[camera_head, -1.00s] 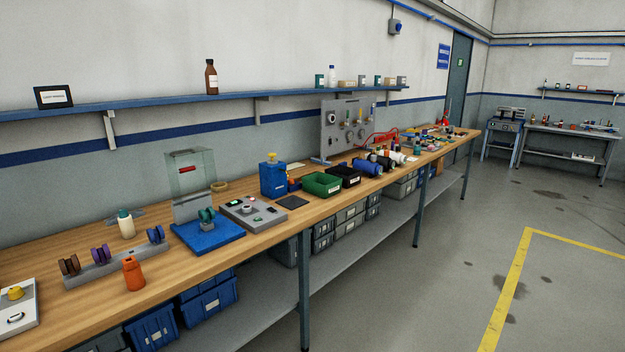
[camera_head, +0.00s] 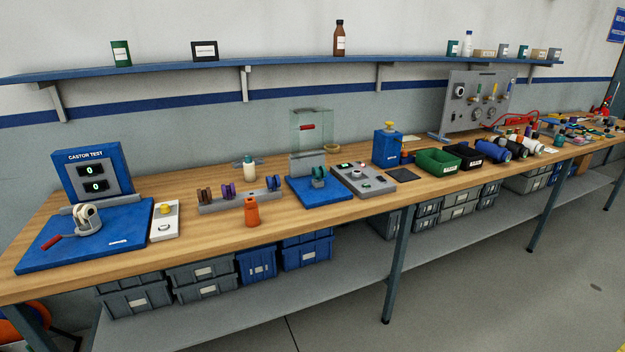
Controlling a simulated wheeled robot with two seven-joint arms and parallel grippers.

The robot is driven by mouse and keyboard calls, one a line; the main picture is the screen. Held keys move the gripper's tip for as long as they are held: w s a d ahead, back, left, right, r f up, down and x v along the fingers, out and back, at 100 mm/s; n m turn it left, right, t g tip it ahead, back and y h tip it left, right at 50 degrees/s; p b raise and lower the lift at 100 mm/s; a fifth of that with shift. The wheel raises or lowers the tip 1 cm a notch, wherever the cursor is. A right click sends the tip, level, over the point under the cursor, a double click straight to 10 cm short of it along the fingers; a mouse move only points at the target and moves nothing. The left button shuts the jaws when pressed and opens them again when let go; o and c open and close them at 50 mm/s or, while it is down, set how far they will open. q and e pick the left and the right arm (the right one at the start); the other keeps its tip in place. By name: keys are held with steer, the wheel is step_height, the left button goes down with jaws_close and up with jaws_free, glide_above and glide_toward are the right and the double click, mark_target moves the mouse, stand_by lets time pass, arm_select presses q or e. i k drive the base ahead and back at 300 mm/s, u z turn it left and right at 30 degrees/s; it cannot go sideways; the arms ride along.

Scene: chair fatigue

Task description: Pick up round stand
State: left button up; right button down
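I cannot tell for sure which thing is the round stand. A small tan ring-like object (camera_head: 332,148) lies on the wooden bench (camera_head: 110,262), just right of a clear guard (camera_head: 312,128) and towards the wall. It is small here, so its shape is hard to make out. Neither of my grippers shows in the head view.
A blue castor test rig (camera_head: 92,170) stands at the bench's left end. Floor (camera_head: 470,300) in front is clear.

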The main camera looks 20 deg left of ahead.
mark_target(253, 220)
steer(key=z, duration=0.05)
steer(key=i, duration=0.85)
steer(key=u, duration=0.35)
